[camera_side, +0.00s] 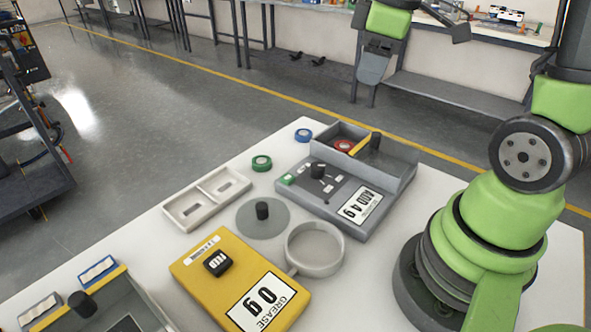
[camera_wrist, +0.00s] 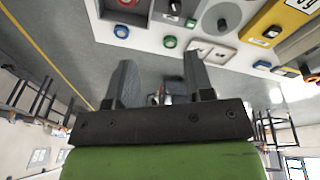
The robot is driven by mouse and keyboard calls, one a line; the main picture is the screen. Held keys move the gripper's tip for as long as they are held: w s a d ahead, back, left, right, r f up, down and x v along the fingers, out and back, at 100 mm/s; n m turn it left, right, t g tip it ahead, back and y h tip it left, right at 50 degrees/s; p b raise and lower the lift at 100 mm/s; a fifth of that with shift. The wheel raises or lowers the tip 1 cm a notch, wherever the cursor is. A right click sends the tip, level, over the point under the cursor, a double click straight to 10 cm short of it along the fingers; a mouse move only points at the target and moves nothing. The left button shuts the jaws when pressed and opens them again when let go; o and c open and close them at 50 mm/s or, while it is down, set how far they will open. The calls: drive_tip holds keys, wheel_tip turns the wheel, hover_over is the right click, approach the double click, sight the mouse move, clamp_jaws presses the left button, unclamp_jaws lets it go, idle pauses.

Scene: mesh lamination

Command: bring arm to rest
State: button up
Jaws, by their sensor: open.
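My gripper (camera_wrist: 160,72) shows in the wrist view with its two grey fingers spread wide apart. Nothing is held between them; floor and distant furniture show in the gap. The white table (camera_side: 378,285) lies well away from the fingers, at the top of the wrist view, and the gripper touches nothing on it. In the side view my arm rises from its base at the right of the table. Green and grey parts of my arm show at the top, above the table, but the fingers cannot be made out clearly there.
The table holds a yellow grease unit (camera_side: 191,267), a grey scale unit (camera_side: 315,210), a round ring dish (camera_side: 314,249), a grey disc (camera_side: 262,229), a two-part tray (camera_side: 207,199), a green roll (camera_side: 262,163) and a blue roll (camera_side: 304,135). A grey bin (camera_side: 398,167) stands behind the scale.

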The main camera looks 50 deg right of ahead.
drive_tip(key=s+a+r+m+t+y, duration=0.2)
drive_tip(key=s+a+r+m+t, duration=0.2)
drive_tip(key=s+a+m, duration=0.4)
drive_tip(key=s+a+r, duration=0.1)
drive_tip(key=a, duration=0.3)
drive_tip(key=shift+s+a+r+m+t, duration=0.3)
drive_tip(key=shift+a+r+t, duration=0.05)
drive_tip(key=shift+r+t, duration=0.05)
